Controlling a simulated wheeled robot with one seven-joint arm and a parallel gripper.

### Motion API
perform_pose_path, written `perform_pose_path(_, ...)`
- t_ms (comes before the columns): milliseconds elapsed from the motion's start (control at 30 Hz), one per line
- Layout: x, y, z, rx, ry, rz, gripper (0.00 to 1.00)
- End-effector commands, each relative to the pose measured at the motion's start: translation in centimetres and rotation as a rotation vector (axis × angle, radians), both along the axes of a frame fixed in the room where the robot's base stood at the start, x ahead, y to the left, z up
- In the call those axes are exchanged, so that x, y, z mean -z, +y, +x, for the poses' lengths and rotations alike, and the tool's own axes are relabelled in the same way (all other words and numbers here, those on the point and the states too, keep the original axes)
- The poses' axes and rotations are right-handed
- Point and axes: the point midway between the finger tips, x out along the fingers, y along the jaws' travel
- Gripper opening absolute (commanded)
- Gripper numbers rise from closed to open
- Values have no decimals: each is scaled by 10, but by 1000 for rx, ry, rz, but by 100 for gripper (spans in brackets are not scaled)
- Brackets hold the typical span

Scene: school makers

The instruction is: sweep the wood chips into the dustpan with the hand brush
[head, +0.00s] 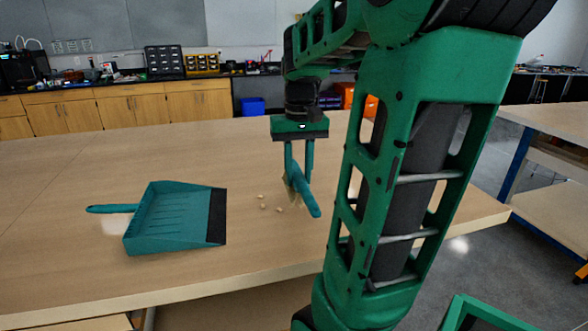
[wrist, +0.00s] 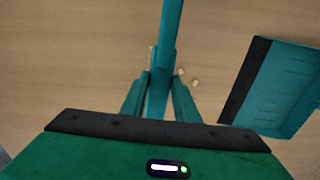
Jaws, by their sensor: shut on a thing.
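A teal dustpan (head: 170,222) lies on the wooden table, its handle pointing left and its black lip facing right toward the chips. It also shows at the right of the wrist view (wrist: 285,90). A few small pale wood chips (head: 279,210) lie on the table between the dustpan and the brush. In the wrist view, chips (wrist: 194,83) lie just right of the brush. My gripper (head: 299,178) points down and is shut on the teal hand brush (head: 304,193). The pale bristles are low at the table; whether they touch it is unclear. My gripper's fingers (wrist: 160,95) flank the brush in the wrist view.
The wooden table (head: 70,270) is clear around the dustpan and chips. Its front edge runs below them. My arm covers the table's right part. Cabinets (head: 120,104) and a blue bin (head: 252,106) stand far behind. Another table (head: 560,135) stands at the right.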

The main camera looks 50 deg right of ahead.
Motion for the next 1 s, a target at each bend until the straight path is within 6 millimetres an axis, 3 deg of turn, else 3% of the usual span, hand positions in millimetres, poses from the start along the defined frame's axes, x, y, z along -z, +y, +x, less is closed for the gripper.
perform_pose_path(600, 48, 5, 3, -5, 1, 1, 0)
perform_pose_path(1000, 50, 30, 21, -5, 5, 2, 0)
